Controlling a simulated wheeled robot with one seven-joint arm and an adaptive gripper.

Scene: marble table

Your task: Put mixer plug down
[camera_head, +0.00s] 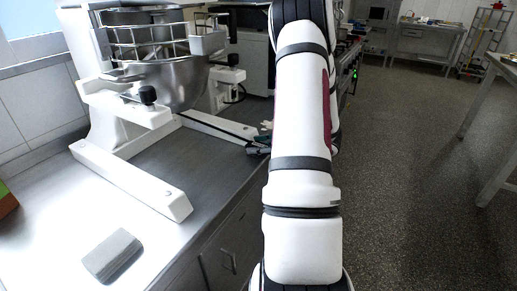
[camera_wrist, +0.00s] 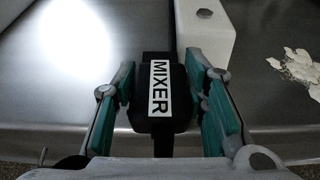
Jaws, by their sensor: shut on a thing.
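The mixer plug (camera_wrist: 158,92) is a black block with a white label reading MIXER, in the middle of the wrist view. My gripper (camera_wrist: 165,100) has its green-padded fingers on either side of the plug and is shut on it. Behind the plug lies the grey metal countertop (camera_wrist: 110,75); I cannot tell whether the plug touches it. In the head view my gripper (camera_head: 262,140) is partly hidden behind my arm, near the counter's right edge, and the plug cannot be made out there.
A large white mixer (camera_head: 125,110) with a steel bowl (camera_head: 175,85) stands on the counter. Its white leg (camera_wrist: 206,30) is just beyond the plug. Pale crumpled bits (camera_wrist: 297,68) lie to the right. A grey block (camera_head: 112,255) lies at the near left. The counter between has free room.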

